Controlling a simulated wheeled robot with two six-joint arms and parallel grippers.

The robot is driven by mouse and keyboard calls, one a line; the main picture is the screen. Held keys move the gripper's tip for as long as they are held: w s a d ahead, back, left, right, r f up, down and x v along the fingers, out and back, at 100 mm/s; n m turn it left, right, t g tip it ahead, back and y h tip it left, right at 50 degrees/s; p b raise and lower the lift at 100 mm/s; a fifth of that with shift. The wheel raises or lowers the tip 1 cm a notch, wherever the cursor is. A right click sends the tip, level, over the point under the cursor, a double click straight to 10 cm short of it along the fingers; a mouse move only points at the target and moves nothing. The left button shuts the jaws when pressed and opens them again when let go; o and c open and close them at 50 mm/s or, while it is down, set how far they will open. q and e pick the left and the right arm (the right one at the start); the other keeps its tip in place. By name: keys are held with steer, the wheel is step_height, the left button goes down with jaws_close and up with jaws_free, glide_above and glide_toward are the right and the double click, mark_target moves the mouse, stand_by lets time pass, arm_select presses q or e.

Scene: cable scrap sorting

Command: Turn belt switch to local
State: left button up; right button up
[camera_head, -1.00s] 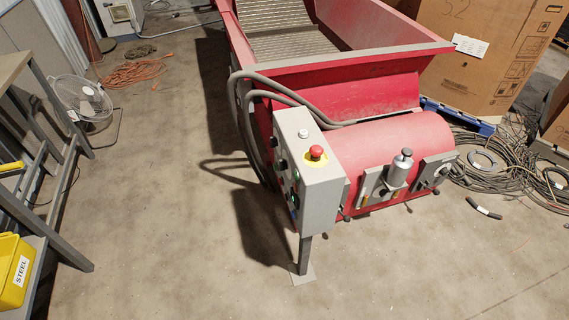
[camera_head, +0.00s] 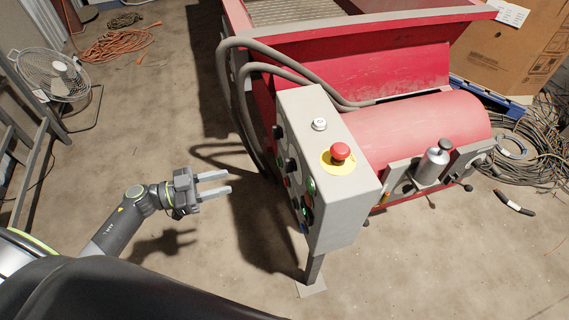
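A grey control box (camera_head: 335,180) stands on a post in front of the red belt machine (camera_head: 415,130). Its left face carries several knobs and buttons, seen at a steep angle: black knobs (camera_head: 290,164), a red one and green ones. I cannot tell which is the belt switch or how it is set. A red mushroom button (camera_head: 340,152) on a yellow disc and a small silver key-like fitting (camera_head: 319,124) sit on top. My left gripper (camera_head: 230,182) is open and empty, left of the box, its fingers pointing at the panel without touching it. My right gripper is out of view.
Thick grey hoses (camera_head: 232,90) loop beside the box. A fan (camera_head: 55,76) and an orange cable coil (camera_head: 118,45) lie left. A cardboard box (camera_head: 515,50) and black cable coils (camera_head: 535,150) are at right. The floor left of the panel is clear.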

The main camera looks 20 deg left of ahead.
mark_target(289, 165)
arm_select(q)
steer(key=x, duration=1.6)
jaws_close()
